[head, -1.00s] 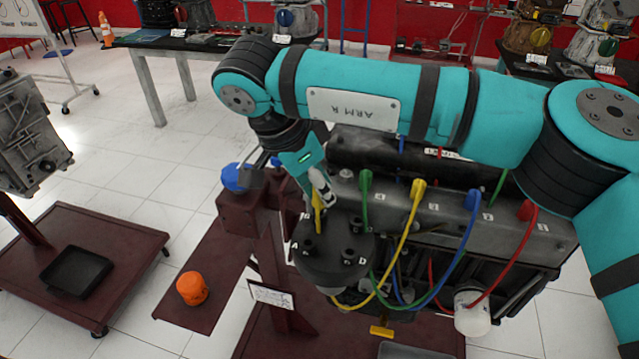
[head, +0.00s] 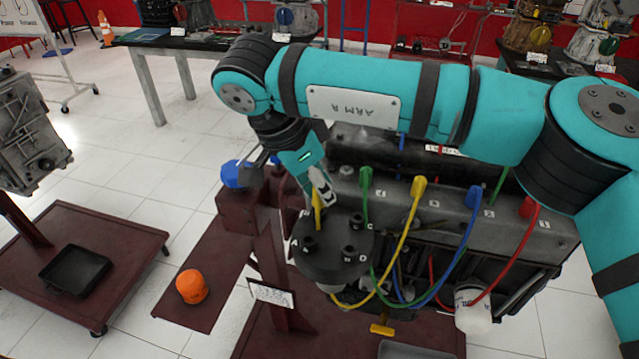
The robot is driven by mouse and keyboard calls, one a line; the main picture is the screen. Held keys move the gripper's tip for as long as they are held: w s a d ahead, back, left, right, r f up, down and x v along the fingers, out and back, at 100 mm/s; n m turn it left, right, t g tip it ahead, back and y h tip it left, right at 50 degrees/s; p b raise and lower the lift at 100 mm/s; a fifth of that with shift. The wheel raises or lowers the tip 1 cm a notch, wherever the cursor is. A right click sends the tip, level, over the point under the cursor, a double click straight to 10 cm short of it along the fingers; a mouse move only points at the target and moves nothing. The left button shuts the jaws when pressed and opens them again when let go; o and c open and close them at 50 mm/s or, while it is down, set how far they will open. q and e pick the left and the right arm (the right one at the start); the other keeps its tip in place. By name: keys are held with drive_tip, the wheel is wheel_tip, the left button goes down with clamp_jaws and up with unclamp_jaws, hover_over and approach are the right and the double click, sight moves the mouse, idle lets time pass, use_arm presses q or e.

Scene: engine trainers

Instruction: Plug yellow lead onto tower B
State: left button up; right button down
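The black distributor cap (head: 335,262) has towers marked A, B, C and D on its top. My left gripper is not in view.
Green (head: 365,190), blue (head: 468,225) and red (head: 520,245) leads loop close to the cap's right side. A dark red engine stand (head: 278,290) carries a blue knob (head: 235,175).

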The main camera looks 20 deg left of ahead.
drive_tip(key=shift+f+b, duration=0.5)
drive_tip(key=shift+f, duration=0.1)
idle(0.9)
drive_tip(key=c, duration=1.1)
unclamp_jaws()
